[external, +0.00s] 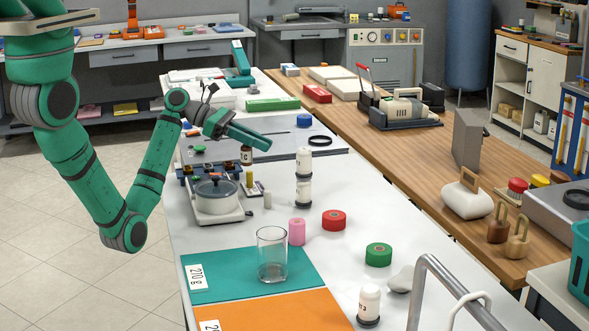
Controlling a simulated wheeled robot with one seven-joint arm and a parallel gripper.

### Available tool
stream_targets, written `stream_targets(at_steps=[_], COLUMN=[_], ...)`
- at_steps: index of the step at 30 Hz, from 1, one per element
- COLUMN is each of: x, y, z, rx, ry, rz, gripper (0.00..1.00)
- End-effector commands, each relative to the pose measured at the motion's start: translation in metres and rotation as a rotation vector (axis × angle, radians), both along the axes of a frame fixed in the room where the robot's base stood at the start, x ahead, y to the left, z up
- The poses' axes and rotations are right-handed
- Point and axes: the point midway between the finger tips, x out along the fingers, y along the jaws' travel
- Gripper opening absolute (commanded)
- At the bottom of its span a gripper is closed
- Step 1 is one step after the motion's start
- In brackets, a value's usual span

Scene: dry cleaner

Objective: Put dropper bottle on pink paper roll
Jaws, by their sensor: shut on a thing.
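The dropper bottle (246,157), small and brown with a pale label, shows directly below the green hand of my arm. My gripper (246,147) is shut on it; the fingers are mostly hidden by the hand. The bottle looks upright, over or near the grey board at the back of the white table; I cannot tell whether it touches anything below. The pink paper roll (297,232) stands upright on the white table, nearer the camera and to the right, with its top bare.
A glass beaker (272,258) stands close in front of the pink roll on a teal mat (212,272). A red roll (334,220), a green roll (378,255) and stacked white jars (304,178) stand around it. A scale with a pan (217,203) is to the left.

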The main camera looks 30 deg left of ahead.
Motion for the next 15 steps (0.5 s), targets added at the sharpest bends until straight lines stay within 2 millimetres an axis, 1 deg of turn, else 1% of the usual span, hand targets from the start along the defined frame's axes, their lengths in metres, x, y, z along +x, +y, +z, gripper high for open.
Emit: stream_targets(at_steps=[1, 2, 5, 6, 8, 9, 12, 15], x=[-0.005, -0.008, -0.02, -0.026, -0.036, -0.044, -0.063, -0.082], y=[-0.015, -0.024, -0.06, -0.075, -0.097, -0.111, -0.145, -0.173], z=[0.0, 0.0, 0.001, 0.001, 0.003, 0.004, 0.006, 0.009], rx=[0.002, 0.003, 0.007, 0.009, 0.011, 0.01, 0.01, 0.007], ry=[0.002, 0.003, 0.006, 0.007, 0.007, 0.007, 0.008, 0.006], rz=[-0.011, -0.015, -0.032, -0.037, -0.047, -0.054, -0.068, -0.082], gripper=[0.0, 0.0, 0.0, 0.0, 0.0, 0.0, 0.0, 0.0])
